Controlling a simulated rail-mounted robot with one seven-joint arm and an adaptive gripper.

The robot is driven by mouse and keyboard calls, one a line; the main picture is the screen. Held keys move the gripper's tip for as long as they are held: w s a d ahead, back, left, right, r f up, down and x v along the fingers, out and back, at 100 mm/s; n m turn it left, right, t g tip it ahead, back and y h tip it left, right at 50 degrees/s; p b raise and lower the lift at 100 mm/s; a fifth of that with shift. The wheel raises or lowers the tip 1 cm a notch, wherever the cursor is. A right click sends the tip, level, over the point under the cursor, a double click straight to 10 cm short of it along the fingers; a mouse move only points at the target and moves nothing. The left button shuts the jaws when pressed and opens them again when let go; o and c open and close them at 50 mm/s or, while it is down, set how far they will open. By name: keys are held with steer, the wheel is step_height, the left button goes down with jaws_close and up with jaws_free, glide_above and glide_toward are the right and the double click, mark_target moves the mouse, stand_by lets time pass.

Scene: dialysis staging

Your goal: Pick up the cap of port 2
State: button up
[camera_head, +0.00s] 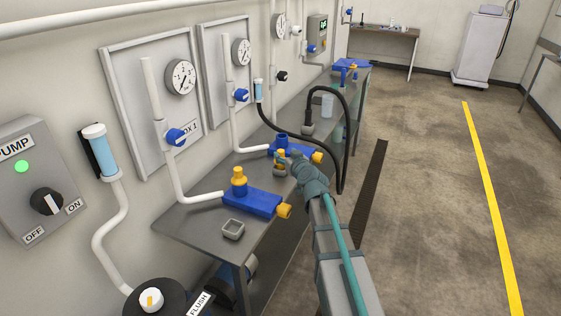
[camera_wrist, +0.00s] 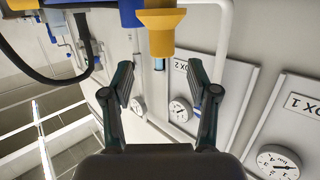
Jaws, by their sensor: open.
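A yellow cap (camera_wrist: 160,32), wide at one end, is large at the top centre of the wrist view, which is upside down. In the head view a small yellow part (camera_head: 281,154), likely this cap, shows in front of the blue port 2 block (camera_head: 305,151), above a grey holder (camera_head: 279,171). The block's blue top fitting (camera_head: 281,138) looks bare. My gripper (camera_wrist: 162,92) is open and empty. The cap lines up with the gap between its fingers but lies beyond them. In the head view my gripper (camera_head: 288,161) is beside the port 2 block, its fingertips partly hidden.
A nearer blue port block (camera_head: 250,201) carries a yellow cap (camera_head: 239,178). An empty grey holder (camera_head: 233,229) stands by it. A black hose (camera_head: 343,135) loops beside port 2. White pipes and gauges line the wall.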

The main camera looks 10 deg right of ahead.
mark_target(282, 152)
steer(key=shift+p+x, duration=1)
steer(key=shift+x, duration=1.7)
steer(key=shift+s+a+f, duration=0.1)
steer(key=shift+a+f, duration=0.05)
steer(key=shift+f, duration=0.05)
jaws_close()
